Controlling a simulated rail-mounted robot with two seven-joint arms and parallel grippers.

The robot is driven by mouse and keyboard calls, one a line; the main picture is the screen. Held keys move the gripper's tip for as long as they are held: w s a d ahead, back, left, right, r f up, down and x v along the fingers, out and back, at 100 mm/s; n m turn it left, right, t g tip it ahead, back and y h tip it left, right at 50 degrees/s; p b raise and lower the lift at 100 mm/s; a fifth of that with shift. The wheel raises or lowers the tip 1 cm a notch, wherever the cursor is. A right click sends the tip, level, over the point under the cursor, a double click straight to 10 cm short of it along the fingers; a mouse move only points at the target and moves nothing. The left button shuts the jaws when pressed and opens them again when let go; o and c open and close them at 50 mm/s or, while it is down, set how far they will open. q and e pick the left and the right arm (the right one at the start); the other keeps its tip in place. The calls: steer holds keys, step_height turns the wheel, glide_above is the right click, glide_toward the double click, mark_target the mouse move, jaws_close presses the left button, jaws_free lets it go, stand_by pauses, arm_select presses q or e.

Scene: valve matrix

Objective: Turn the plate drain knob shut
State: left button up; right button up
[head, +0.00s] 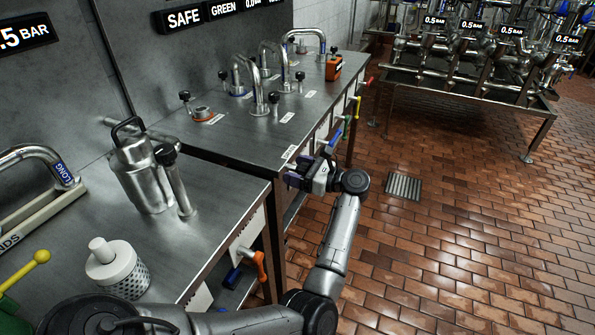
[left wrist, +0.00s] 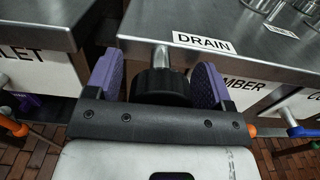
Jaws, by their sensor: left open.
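The drain knob (left wrist: 160,88) is a black ribbed cylinder on a metal stem at the front edge of the steel table, under the DRAIN label (left wrist: 204,43). My left gripper (left wrist: 158,74) is open, with its purple finger pads on either side of the knob. Small gaps seem to show, and contact is not clear. In the head view my left gripper (head: 299,174) is at the front edge of the far table, and it hides the knob there. My right gripper is not in view.
Colored valve handles line the far table's front, including a green one (head: 347,126). An orange handle (head: 260,264) juts from the near table (head: 222,215). A steel canister (head: 145,178) stands on it. The tiled floor to the right is mostly clear around a drain grate (head: 403,186).

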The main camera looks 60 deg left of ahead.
arm_select(q)
steer(key=c, duration=0.9)
steer(key=shift+m, duration=0.3)
steer(key=m+p, duration=0.2)
steer(key=m, duration=0.2)
steer(key=shift+r+p, duration=0.15)
steer(key=shift+p, duration=0.15)
steer(key=m+p, duration=0.3)
steer(key=m, duration=0.1)
steer(key=shift+s, duration=0.1)
steer(key=m+p, duration=0.3)
steer(key=m, duration=0.2)
steer(key=shift+d+r, duration=0.1)
steer(key=shift+r, duration=0.05)
steer(key=shift+m+p, duration=1.75)
steer(key=shift+m, duration=0.45)
